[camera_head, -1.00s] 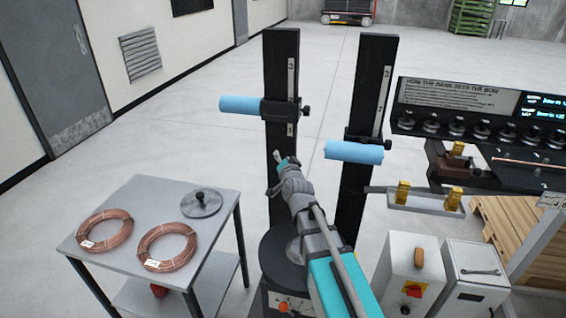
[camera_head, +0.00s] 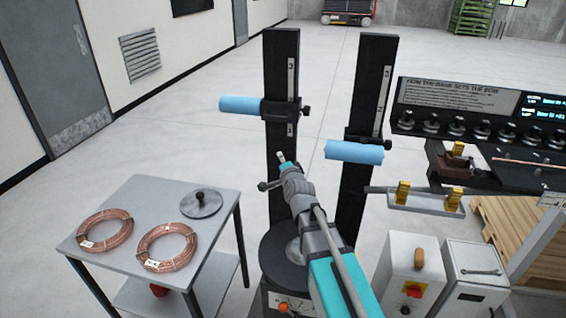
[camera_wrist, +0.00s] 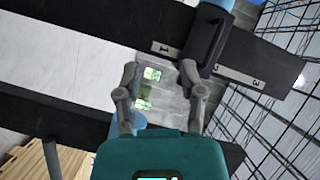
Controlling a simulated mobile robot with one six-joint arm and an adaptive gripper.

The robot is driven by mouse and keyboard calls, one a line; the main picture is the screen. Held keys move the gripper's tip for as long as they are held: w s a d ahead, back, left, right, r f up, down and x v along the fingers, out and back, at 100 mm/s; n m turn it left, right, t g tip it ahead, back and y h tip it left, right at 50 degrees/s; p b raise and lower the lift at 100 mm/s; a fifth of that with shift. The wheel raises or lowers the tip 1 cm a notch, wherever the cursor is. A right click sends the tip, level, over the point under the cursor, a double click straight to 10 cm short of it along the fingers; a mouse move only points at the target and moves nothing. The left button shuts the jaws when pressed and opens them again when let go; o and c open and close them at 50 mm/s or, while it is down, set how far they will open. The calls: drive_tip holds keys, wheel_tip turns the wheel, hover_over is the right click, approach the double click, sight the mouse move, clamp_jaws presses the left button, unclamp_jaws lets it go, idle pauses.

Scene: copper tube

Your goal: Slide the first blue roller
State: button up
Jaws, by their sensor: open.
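Two blue rollers sit on two black upright posts. The left roller (camera_head: 240,105) is held by a dark clamp block (camera_head: 280,110) on the left post (camera_head: 281,60). The right roller (camera_head: 354,151) sits lower, on the right post (camera_head: 375,75). My gripper (camera_head: 274,172) is open and empty, below the left clamp block in the head view. In the wrist view my gripper (camera_wrist: 160,76) has its fingers apart; the right fingertip appears close to the clamp block (camera_wrist: 207,38), and contact cannot be told. A bit of blue roller (camera_wrist: 222,4) shows at the top edge.
Number scales (camera_head: 291,70) run up the posts. A grey table (camera_head: 125,205) with copper coils stands at left. A black bench panel (camera_head: 460,100) and a tray with brass blocks (camera_head: 425,200) are at right. The right post stands close beside my arm.

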idle(0.4)
drive_tip(key=m+t+h+p, duration=0.1)
drive_tip(key=m+t+p, duration=0.1)
drive_tip(key=m+t, duration=0.15)
approach(276, 117)
drive_tip(key=r+v, duration=0.1)
drive_tip(key=v, duration=0.2)
drive_tip(key=shift+s+a+f+m, duration=0.15)
drive_tip(key=shift+f+m, duration=0.2)
drive_tip(key=shift+f, duration=0.2)
drive_tip(key=p+x, duration=0.1)
drive_tip(key=x, duration=1.2)
drive_tip(key=shift+w+f+p, duration=0.1)
drive_tip(key=shift+w+p, duration=0.3)
drive_tip(key=shift+w, duration=0.05)
clamp_jaws()
